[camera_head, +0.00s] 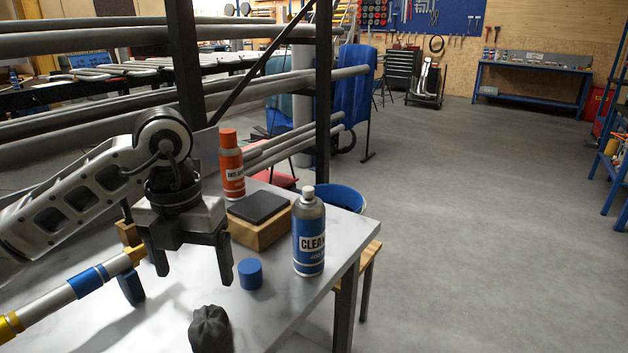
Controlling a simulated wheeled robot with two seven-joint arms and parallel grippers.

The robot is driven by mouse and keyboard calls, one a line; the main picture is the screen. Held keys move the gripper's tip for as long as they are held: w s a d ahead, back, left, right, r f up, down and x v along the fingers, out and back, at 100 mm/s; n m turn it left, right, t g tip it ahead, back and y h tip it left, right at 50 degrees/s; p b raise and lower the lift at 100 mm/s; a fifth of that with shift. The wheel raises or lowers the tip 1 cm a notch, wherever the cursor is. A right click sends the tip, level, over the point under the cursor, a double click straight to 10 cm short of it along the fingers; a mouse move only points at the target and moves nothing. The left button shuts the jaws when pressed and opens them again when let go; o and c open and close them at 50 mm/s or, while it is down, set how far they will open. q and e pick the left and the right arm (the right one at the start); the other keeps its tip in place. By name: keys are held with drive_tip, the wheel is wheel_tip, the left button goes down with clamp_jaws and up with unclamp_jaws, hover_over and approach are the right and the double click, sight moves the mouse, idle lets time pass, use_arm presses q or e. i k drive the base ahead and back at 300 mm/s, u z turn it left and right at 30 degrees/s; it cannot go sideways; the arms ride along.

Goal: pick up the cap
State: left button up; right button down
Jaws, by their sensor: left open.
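My right gripper is not in view.
An orange can (231,165) and a wooden block with a dark top (260,217) stand behind the cap. A dark lumpy object (210,329) lies in front. A tool with blue and yellow bands (85,284) lies at left. The table's right edge is close to the spray can.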

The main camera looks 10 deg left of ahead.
sight(250, 270)
drive_tip(key=k, duration=1)
